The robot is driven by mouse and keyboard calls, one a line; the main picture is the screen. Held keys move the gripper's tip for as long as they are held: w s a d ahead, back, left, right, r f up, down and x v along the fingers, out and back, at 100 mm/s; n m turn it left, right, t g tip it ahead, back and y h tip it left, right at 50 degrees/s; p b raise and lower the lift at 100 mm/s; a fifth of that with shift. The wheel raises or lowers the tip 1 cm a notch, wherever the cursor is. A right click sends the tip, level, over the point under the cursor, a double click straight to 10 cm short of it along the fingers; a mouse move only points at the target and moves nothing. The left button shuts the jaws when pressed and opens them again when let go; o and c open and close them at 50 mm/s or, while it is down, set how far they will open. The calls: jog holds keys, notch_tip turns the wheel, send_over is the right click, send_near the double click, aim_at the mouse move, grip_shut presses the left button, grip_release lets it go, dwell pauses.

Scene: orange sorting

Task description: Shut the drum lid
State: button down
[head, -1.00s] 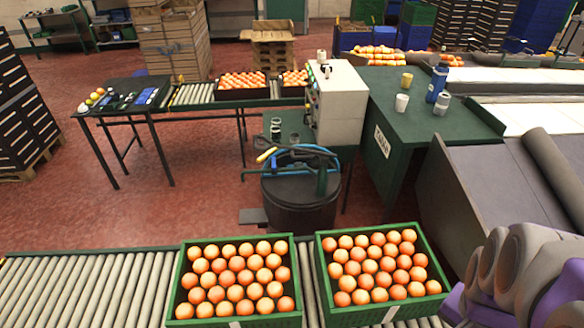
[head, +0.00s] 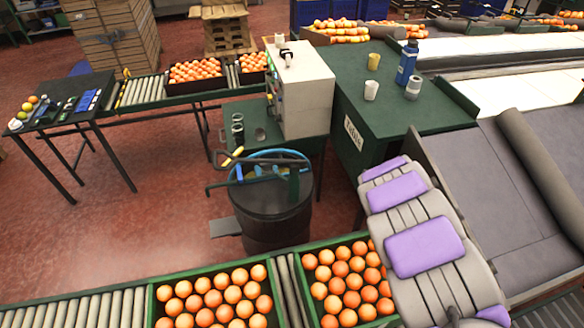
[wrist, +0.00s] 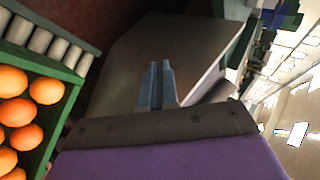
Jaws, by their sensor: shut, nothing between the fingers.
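A black drum (head: 272,222) stands on the floor behind the roller conveyor, in the middle of the head view. A blue ring (head: 302,157) runs around its top, with a dark bar and a yellow-tipped handle (head: 232,156) beside it. The lid's exact position is hard to make out among these dark parts. My gripper (wrist: 156,84) shows in the wrist view with its two grey fingers together and empty. It points toward a grey panel, and the drum cannot be made out there. In the head view my arm is at the right, apart from the drum; the fingertips are not visible.
Two green crates of oranges, left (head: 153,302) and right (head: 298,300), sit on the roller conveyor (head: 85,310) before the drum. A grey control box (head: 305,90) and a green table (head: 440,115) stand behind it.

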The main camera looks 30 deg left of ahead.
jog(key=s+a+f+m+t+y+p, duration=0.1)
jog(key=a+f+m+y, duration=0.3)
jog(key=a, duration=0.6)
jog(key=s+a+f+y+p, duration=0.1)
jog(key=a+f, duration=0.4)
jog(key=a, duration=0.4)
jog(key=s+a+f+m+t+y+p, duration=0.1)
jog(key=s+a+m+y, duration=0.25)
jog(key=s+a, duration=0.35)
jog(key=s+a+m+y, duration=0.2)
jog(key=s+a+m, duration=0.25)
jog(key=a, duration=0.55)
jog(key=b+x, duration=0.9)
jog(key=x, duration=0.4)
jog(key=shift+s+a+r+n, duration=0.2)
jog(key=shift+a+n, duration=0.1)
jog(key=shift+n, duration=0.1)
